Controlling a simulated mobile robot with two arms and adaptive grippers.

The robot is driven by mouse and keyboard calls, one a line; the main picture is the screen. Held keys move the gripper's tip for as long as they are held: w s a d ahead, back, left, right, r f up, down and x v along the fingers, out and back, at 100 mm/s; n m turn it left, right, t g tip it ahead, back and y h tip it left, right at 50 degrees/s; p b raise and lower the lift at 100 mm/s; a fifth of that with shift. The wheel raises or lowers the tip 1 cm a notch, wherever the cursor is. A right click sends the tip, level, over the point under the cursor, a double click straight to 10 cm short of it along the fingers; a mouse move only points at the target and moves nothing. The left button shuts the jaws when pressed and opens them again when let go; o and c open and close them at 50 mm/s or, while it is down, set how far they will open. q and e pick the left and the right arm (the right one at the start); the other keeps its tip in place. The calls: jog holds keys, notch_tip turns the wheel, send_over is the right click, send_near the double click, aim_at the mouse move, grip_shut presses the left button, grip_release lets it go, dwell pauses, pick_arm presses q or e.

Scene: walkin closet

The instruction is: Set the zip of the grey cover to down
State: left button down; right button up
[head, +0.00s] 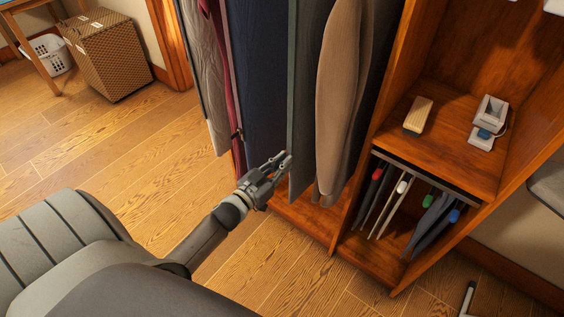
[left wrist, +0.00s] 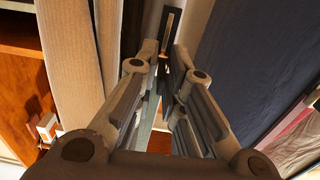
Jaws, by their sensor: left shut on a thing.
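The grey cover (head: 309,75) hangs in the closet between a navy cover and a brown coat. My right gripper is not in view.
A navy cover (head: 258,70) hangs left of the gripper, and a brown coat (head: 338,95) hangs right of it. A wooden shelf unit (head: 445,150) with hanging trousers stands at the right. A wicker hamper (head: 108,58) stands at the back left. The floor on the left is clear.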

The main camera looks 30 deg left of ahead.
pick_arm(q)
jog(key=c, duration=1.7)
grip_release()
jog(key=shift+o, duration=0.2)
jog(key=s+a, duration=0.1)
jog(key=s, duration=1.1)
jog(key=shift+a, duration=0.15)
